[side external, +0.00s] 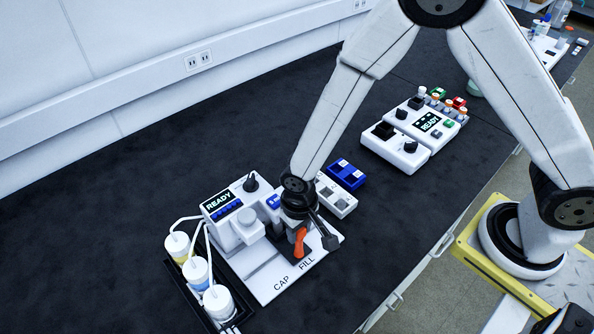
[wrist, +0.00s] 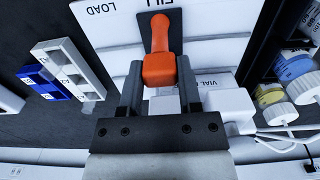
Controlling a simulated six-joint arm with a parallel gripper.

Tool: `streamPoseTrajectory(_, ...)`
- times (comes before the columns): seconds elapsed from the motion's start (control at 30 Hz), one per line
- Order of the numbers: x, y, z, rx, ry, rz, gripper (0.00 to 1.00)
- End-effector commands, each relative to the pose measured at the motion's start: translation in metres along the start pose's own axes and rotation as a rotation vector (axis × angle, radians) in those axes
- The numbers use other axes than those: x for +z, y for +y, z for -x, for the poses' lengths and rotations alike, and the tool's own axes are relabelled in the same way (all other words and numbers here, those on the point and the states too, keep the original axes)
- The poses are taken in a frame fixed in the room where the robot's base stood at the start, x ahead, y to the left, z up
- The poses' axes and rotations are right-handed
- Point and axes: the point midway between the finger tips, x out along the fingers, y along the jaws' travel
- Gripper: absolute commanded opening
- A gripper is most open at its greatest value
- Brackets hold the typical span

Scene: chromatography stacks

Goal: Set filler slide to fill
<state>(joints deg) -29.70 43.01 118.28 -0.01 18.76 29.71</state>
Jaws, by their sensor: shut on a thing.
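The filler slide's orange handle (wrist: 159,68) sits on a dark plate (wrist: 146,28) on the white filler station. In the wrist view the word FILL lies just past the far end of the handle, with LOAD to its left. In the side view the orange handle (side external: 299,243) is near the printed word FILL, with CAP beside it. My gripper (wrist: 158,76) has one finger on each side of the handle's block and is shut on it. In the side view my gripper (side external: 302,225) reaches down over the station and partly hides the slide.
A READY display (side external: 219,203) and white-capped bottles (side external: 197,271) with tubes stand left of the slide. A white rack (side external: 335,197) and a blue rack (side external: 346,174) lie close behind. Another READY device (side external: 427,124) stands farther back. The dark bench at left is clear.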

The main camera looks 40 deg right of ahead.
Motion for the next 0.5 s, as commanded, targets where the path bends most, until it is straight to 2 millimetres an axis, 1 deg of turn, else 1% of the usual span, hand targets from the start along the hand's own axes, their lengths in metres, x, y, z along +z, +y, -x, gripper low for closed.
streamPoseTrajectory(0.07,0.0,-0.0001,0.0001,-0.001,0.001,0.001,0.0)
streamPoseTrajectory(0.1,0.0,0.0,0.0001,-0.001,0.001,0.001,0.5)
streamPoseTrajectory(0.2,0.0,0.0001,0.0001,-0.001,0.001,0.001,0.79)
streamPoseTrajectory(0.5,0.0,0.0003,0.0002,-0.001,0.001,0.0,0.79)
